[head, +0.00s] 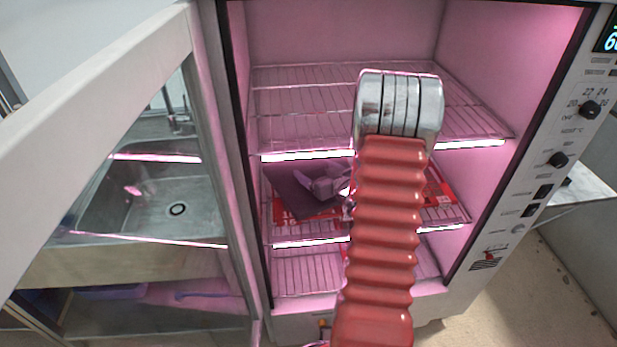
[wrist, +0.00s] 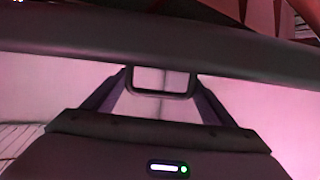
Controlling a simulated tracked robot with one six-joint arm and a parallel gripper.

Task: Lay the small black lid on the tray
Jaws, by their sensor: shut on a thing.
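The small black lid (head: 298,196) shows in the head view as a dark flat plate, tilted, at the left of the chamber's middle shelf. My gripper (head: 328,186) is shut on its right side. In the wrist view the lid (wrist: 160,38) is a dark band across the top, and the gripper (wrist: 160,78) meets its near edge. A red printed thing (head: 281,213) lies behind and below the lid, and red also shows right of my arm. I cannot tell whether it is the tray. I cannot tell whether the lid touches it.
The chamber's wire shelves stand above (head: 300,105) and below (head: 305,273), both looking empty where visible. Light strips run along the shelf fronts. The open glass door (head: 215,120) is at the left, the control panel (head: 545,150) at the right. My arm hides the middle of the shelves.

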